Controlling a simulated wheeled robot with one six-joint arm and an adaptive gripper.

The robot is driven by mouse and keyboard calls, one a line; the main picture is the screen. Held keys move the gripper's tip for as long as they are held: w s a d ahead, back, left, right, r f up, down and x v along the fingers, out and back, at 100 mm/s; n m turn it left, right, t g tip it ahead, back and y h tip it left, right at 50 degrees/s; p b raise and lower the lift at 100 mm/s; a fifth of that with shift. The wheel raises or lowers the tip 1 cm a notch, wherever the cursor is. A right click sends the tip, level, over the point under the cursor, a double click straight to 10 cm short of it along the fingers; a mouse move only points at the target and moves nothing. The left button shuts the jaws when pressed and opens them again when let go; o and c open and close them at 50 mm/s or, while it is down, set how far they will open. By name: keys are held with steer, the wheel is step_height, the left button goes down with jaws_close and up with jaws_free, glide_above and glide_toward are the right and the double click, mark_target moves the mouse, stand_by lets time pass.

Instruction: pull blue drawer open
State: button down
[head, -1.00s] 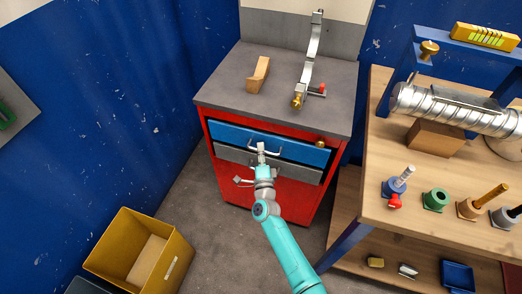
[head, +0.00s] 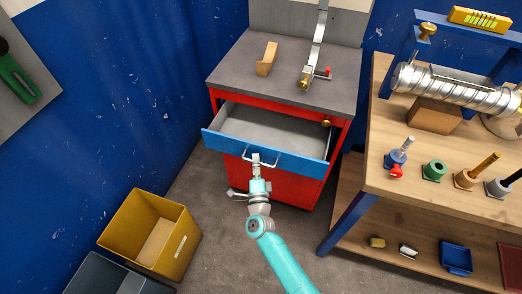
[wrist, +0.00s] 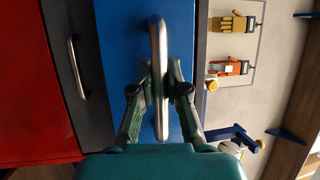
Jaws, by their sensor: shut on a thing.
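The blue drawer (head: 222,144) stands pulled out from the red cabinet (head: 290,188), and its grey inside shows empty in the head view. Its metal handle (head: 262,160) is on the front panel. My gripper (head: 256,163) is at the handle, in front of the drawer. In the wrist view the handle (wrist: 158,75) runs between the two fingers of my gripper (wrist: 160,88), which is shut on it. The blue drawer front (wrist: 180,50) fills the middle of that view.
A grey drawer front with its own handle (wrist: 76,66) is beside the blue one in the wrist view. A yellow bin (head: 150,232) stands on the floor at left. A wooden workbench (head: 380,165) with several parts stands at right. Open floor lies between them.

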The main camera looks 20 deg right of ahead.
steer(key=s+a, duration=0.6)
steer(key=s, duration=0.2)
steer(key=shift+s, duration=0.2)
steer(key=c, duration=1.2)
jaws_free()
steer(key=shift+o, duration=0.2)
steer(key=v, duration=1.2)
